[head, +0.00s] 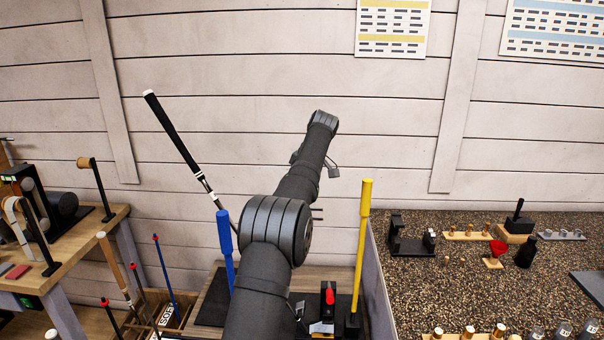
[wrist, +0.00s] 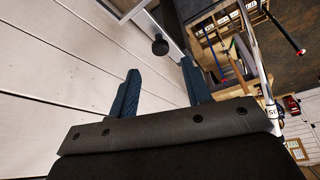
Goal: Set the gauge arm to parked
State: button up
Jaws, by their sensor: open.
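No part in view can be clearly picked out as the gauge arm, so its setting cannot be told. A dark stand with a red knob (head: 329,296) stands low on the wooden bench, between a blue post (head: 226,245) and a yellow post (head: 362,240). My arm covers part of this area in the head view. My gripper (wrist: 161,68) shows in the wrist view with its two blue fingers apart and nothing between them. In the head view my gripper is mostly hidden behind my arm, in front of the wall.
A golf club with a black grip (head: 172,130) leans up left of my arm. A pebbled counter (head: 400,290) with small parts is at right. A wooden bench (head: 85,250) with tools is at left. The space before the plank wall (head: 240,60) is mostly free.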

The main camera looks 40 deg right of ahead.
jog(key=a+v, duration=0.1)
jog(key=v, duration=0.5)
jog(key=shift+d+r, duration=0.2)
jog(key=shift+d, duration=0.3)
jog(key=shift+f, duration=0.1)
jog(key=x, duration=1.2)
jog(key=shift+s, duration=0.1)
jog(key=shift+f, duration=0.15)
jog(key=shift+s+a+r+m, duration=0.2)
jog(key=shift+a+m, duration=0.1)
jog(key=shift+m, duration=0.1)
jog(key=shift+s+a+m+h, duration=0.25)
jog(key=shift+a+m+h, duration=0.05)
jog(key=shift+m, duration=0.2)
dwell(1.4)
jog(key=shift+o, duration=0.4)
